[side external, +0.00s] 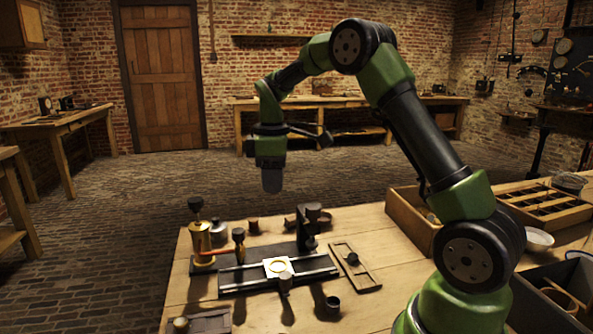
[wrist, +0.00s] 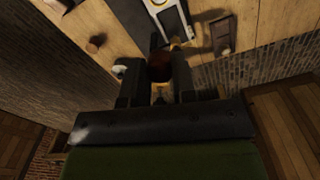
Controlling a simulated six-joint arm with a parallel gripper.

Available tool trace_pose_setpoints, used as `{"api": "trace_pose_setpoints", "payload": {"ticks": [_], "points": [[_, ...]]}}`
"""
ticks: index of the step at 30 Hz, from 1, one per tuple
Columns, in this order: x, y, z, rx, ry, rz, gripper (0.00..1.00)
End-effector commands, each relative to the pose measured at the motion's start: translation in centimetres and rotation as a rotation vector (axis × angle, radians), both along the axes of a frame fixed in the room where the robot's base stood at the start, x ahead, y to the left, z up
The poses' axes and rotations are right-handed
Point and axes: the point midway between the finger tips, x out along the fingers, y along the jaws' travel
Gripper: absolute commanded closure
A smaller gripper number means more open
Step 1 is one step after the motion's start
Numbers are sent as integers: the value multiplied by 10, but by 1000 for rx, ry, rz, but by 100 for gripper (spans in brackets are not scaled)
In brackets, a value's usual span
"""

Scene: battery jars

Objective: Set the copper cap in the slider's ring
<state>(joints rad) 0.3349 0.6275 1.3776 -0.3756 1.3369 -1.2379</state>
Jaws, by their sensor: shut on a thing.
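My gripper (side external: 271,182) hangs above the far side of the bench, pointing down. In the wrist view its fingers (wrist: 160,85) are shut on a dark reddish-brown round thing, which looks like the copper cap (wrist: 159,68). The cap is not distinct in the side view. The ring looks empty. Part of the slider (wrist: 171,18) shows at the top of the wrist view.
A brass jar (side external: 201,240) with a dark knob stands left of the rails. A dark upright post (side external: 303,230) stands behind them. A narrow wooden tray (side external: 355,267) lies to the right, near a wooden box (side external: 408,218). A small dark cup (side external: 332,305) stands near the front.

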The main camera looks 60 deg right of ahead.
Motion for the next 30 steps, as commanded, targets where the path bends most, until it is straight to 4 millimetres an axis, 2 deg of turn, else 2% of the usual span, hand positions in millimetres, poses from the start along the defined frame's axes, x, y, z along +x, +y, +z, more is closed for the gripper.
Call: {"api": "trace_pose_setpoints", "payload": {"ticks": [1, 14, 30], "points": [[-2, -2, -12, 3, 10, -3, 96], [-2, -3, -105, 3, 9, -4, 96], [-2, -3, -157, 2, 7, -4, 96]]}}
